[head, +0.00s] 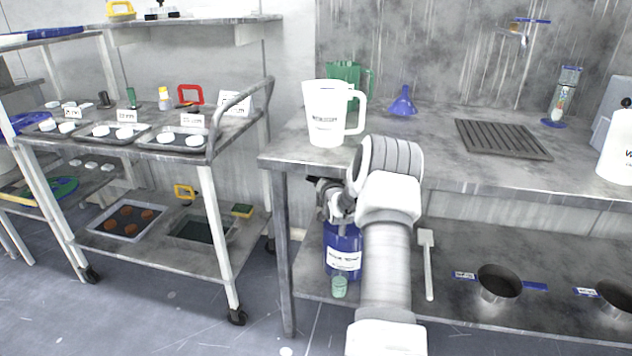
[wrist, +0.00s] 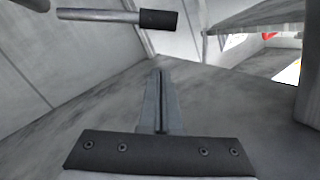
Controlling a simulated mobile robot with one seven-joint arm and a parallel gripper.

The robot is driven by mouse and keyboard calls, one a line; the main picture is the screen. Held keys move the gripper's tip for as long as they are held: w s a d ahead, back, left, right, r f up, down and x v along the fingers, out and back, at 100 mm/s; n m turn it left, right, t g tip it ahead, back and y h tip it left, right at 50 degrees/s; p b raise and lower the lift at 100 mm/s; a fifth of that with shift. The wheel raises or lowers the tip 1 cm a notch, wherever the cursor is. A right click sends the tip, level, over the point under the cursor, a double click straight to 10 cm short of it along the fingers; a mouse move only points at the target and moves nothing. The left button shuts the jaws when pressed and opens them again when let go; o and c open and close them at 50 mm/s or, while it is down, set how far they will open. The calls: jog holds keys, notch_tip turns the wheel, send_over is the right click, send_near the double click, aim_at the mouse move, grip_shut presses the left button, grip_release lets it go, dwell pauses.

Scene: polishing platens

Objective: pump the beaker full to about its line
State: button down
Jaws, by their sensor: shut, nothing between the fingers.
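A blue pump bottle (head: 343,243) with a white label stands on the lower shelf of the bench in the head view. A small green translucent beaker (head: 339,287) stands just in front of it; its line and level are too small to read. My gripper (head: 334,207) is at the top of the bottle and hides the pump head. In the wrist view my gripper (wrist: 160,73) is shut with its fingers together and nothing between them. I cannot tell whether it touches the pump. The beaker does not show clearly in the wrist view.
The bench top (head: 290,151) is just above my gripper, with a white pitcher (head: 325,118) near its edge. A bench leg (head: 283,250) stands left of the bottle. A white scoop-like tool (head: 427,262) and a pan (head: 498,284) are to the right. A grey bar with a black end (wrist: 118,17) crosses the wrist view.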

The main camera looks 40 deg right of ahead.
jog(key=w+f+b, duration=0.2)
jog(key=w+f, duration=0.1)
jog(key=shift+w+a+f, duration=0.1)
jog(key=shift+w+f, duration=0.25)
jog(key=shift+w, duration=0.05)
